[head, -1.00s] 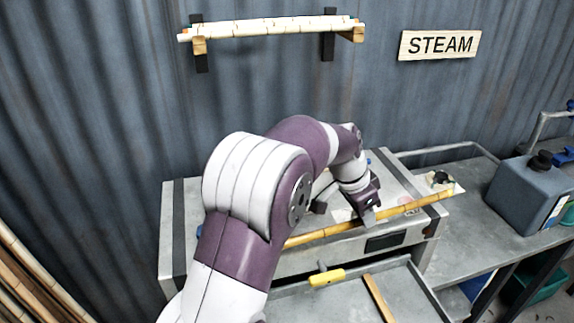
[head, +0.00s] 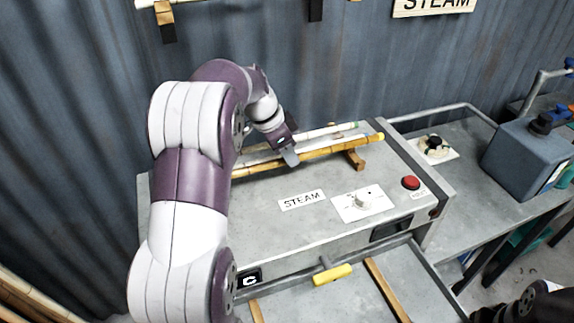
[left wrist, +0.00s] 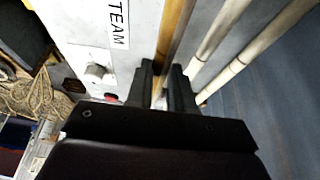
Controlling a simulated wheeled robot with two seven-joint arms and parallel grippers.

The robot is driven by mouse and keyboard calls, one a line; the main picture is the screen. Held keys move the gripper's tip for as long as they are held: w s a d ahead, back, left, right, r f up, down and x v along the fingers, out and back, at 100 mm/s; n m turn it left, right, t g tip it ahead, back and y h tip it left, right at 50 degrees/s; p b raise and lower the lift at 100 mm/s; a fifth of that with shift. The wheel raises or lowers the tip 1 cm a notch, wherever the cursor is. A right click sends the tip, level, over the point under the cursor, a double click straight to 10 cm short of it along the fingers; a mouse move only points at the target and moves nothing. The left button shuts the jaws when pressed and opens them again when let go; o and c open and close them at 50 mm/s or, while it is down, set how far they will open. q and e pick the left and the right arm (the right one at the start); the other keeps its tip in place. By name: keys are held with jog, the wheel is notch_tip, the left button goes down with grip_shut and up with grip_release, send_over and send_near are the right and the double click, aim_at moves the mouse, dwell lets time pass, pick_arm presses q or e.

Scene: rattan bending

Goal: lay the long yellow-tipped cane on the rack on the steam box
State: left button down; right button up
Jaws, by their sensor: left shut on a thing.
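The long yellow-tipped cane (head: 335,149) is a tan, jointed rod, its yellow end at the right. My left gripper (head: 289,158) is shut on it near mid-length. In the left wrist view the cane (left wrist: 174,32) runs between the fingers (left wrist: 162,78). The steam box (head: 250,210) is a grey metal case. A wooden rack bar (head: 355,160) shows on its top, beneath the cane's right part; I cannot tell whether they touch. Pale canes (left wrist: 221,32) lie alongside, just behind it. My arm hides the cane's left end. My right gripper is out of view.
A dial plate (head: 362,203) and red button (head: 411,183) are on the box's front right. A tray with a yellow handle (head: 332,274) extends in front. A blue-grey canister (head: 530,160) stands on the right bench. The wall lies close behind.

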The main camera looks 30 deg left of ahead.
pick_arm(q)
notch_tip(320, 180, down, 4)
jog(key=shift+w+a+r+p, duration=0.1)
jog(key=shift+r+p, duration=0.05)
jog(key=shift+p, duration=0.5)
jog(key=shift+s+d, duration=0.2)
jog(key=shift+d, duration=0.05)
jog(key=shift+w+a+f+b, duration=0.1)
jog(key=shift+a+f+b, duration=0.05)
jog(key=shift+f+b, duration=0.2)
jog(key=c, duration=1)
grip_release()
jog(key=shift+w+a, duration=0.1)
jog(key=shift+r, duration=0.1)
